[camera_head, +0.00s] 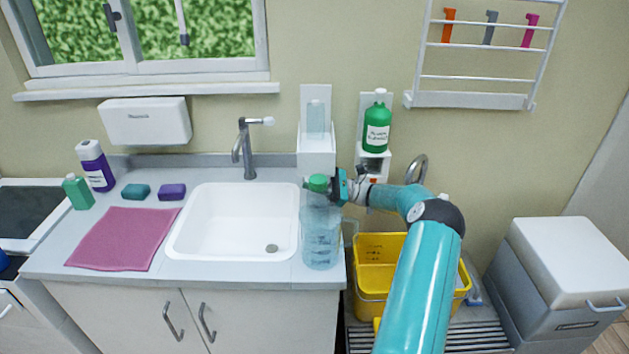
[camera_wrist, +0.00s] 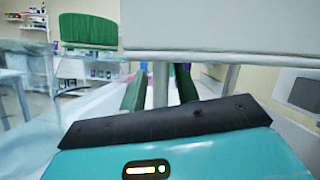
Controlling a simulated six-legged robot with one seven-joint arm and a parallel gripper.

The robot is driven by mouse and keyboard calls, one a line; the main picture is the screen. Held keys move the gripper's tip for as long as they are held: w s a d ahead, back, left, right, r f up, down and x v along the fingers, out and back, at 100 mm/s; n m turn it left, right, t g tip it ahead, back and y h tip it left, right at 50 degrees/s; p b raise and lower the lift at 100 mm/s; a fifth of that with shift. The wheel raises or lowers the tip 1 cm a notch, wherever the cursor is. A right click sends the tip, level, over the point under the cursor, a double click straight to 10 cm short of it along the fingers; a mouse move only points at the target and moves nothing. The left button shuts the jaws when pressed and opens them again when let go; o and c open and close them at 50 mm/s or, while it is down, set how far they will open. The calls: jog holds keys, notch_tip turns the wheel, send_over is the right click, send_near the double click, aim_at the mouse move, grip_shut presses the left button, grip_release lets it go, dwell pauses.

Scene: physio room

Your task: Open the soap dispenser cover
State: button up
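The white soap dispenser (camera_head: 316,153) is on the wall right of the tap, with a pale translucent part (camera_head: 316,117) at its upper front. I cannot tell whether its cover is open. My gripper (camera_head: 317,184) points left, just below and in front of the dispenser, with its green fingers in front of or above the clear jug. A large pale panel (camera_wrist: 220,38), probably the dispenser, fills the upper right there. Contact is unclear.
A clear jug (camera_head: 321,240) stands on the counter's right end, close under my gripper. A green bottle (camera_head: 376,128) hangs in a wall holder to the right. A yellow bucket (camera_head: 378,247) sits below my arm. The sink (camera_head: 235,220) is empty.

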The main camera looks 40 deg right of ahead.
jog(key=shift+s+d, duration=0.15)
jog(key=shift+d, duration=0.1)
jog(key=v, duration=1.3)
jog(key=shift+s+d+f, duration=0.2)
jog(key=shift+s, duration=0.05)
